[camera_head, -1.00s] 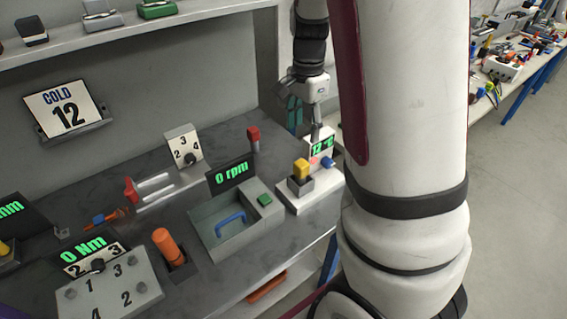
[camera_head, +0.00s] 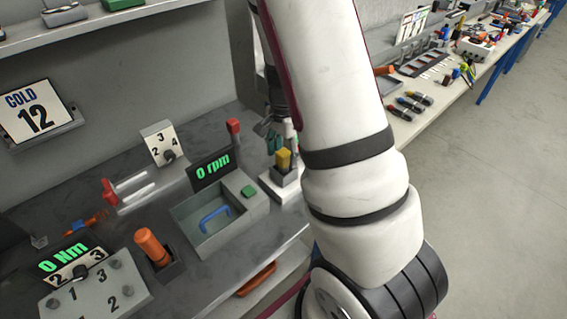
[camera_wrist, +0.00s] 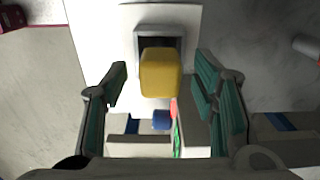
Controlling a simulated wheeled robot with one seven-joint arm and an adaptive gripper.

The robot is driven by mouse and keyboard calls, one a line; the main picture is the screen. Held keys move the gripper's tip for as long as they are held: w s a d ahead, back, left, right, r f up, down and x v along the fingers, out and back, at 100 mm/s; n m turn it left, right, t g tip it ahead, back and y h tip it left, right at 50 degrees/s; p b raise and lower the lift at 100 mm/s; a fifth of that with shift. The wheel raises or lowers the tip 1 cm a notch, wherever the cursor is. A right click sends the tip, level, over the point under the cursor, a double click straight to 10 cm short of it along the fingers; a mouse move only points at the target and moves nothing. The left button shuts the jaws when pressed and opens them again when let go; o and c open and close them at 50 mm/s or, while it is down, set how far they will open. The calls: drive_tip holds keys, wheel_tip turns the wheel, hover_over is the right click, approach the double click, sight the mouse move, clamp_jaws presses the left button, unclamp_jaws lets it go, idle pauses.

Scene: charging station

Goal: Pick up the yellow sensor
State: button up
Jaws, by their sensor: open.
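The yellow sensor (camera_head: 283,159) stands upright in a dark grey holder (camera_head: 284,176) on a white base. In the wrist view the yellow sensor (camera_wrist: 161,73) is near the centre, between and just beyond the fingertips of my gripper (camera_wrist: 161,85). My gripper is open, with its green-padded fingers apart on either side and nothing held. In the head view my gripper (camera_head: 273,136) shows only in part beside the sensor. My arm hides much of the white station.
A red-topped post (camera_head: 233,127) stands close behind.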

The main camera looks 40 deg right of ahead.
drive_tip(key=shift+f, duration=0.35)
drive_tip(key=shift+c, duration=0.5)
clamp_jaws()
